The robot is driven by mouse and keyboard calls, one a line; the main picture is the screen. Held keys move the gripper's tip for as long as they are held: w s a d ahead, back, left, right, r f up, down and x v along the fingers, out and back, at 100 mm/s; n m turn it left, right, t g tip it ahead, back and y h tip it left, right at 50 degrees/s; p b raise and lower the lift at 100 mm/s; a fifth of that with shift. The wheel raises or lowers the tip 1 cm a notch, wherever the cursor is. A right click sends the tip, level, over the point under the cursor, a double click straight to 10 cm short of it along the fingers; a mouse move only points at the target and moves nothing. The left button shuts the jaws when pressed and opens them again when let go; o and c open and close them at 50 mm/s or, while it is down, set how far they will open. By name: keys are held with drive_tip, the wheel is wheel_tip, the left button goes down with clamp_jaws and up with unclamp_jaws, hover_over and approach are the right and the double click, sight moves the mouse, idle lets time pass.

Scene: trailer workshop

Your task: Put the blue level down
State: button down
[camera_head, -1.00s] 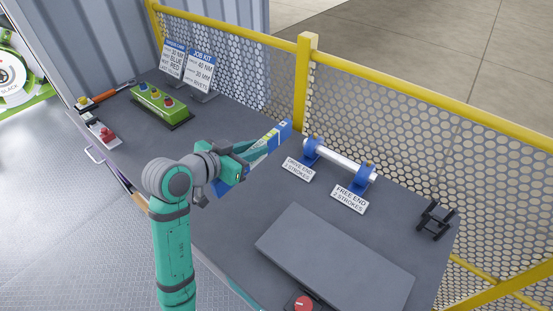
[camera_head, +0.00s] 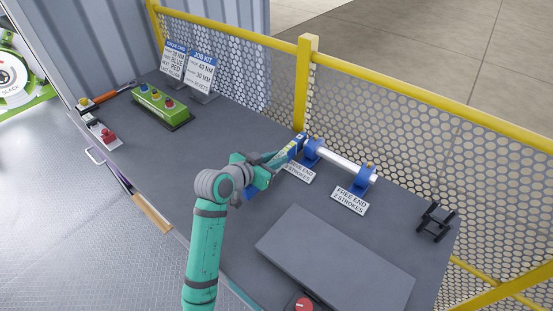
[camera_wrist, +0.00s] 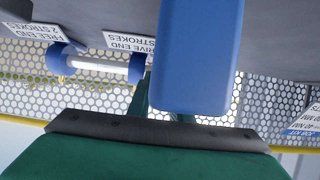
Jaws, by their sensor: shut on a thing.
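The blue level (camera_head: 291,148) is in my gripper (camera_head: 268,162), above the workbench near the left end of the roller. In the wrist view the level (camera_wrist: 195,60) is a large blue bar running up from the jaws, close to the camera. My gripper is shut on it; the fingers are mostly hidden behind the level and the wrist. I cannot tell how high it is above the bench.
A white roller (camera_head: 340,162) sits on blue stands, with a "FREE END" sign (camera_head: 350,200) before it. A grey plate (camera_head: 335,258) lies in front. A green button box (camera_head: 160,104) is at left, a black rack (camera_head: 436,221) at right. Yellow-railed mesh fence (camera_head: 420,130) stands behind.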

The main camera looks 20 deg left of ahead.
drive_tip(key=shift+f, duration=0.3)
drive_tip(key=c, duration=1.6)
unclamp_jaws()
drive_tip(key=shift+d, duration=0.1)
drive_tip(key=shift+s+r, duration=0.1)
drive_tip(key=shift+r, duration=0.15)
drive_tip(key=v, duration=1.2)
drive_tip(key=shift+f, duration=0.1)
